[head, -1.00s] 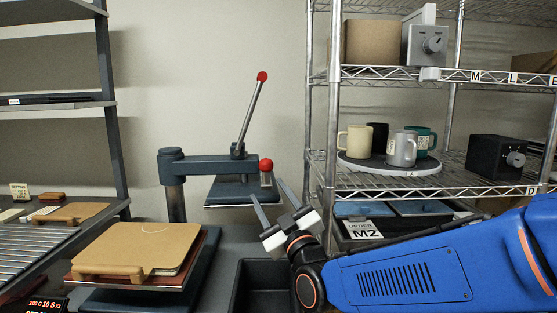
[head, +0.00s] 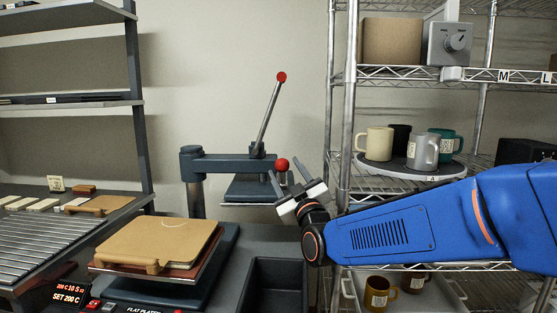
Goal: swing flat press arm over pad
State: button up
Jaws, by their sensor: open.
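The flat press arm (head: 230,164) is dark blue-grey and reaches right from a round post (head: 195,200). A lever with a red ball (head: 281,77) rises from it. The press plate (head: 245,190) hangs under its right end, and a second red knob (head: 282,165) stands there. The pad lies at the lower left, covered by a tan board with a handle (head: 160,246); the arm is not over it. My gripper (head: 287,180) is open just right of the lower red knob, its fingers pointing up and left. One finger overlaps the knob's edge; I cannot tell whether they touch.
A wire shelf on the right holds several mugs on a round tray (head: 385,166) and a grey box with a dial (head: 449,43). More mugs (head: 380,292) stand low at right. A dark bin (head: 275,288) sits below my gripper. A roller rack (head: 45,235) is at left.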

jog(key=x, duration=0.7)
grip_shut()
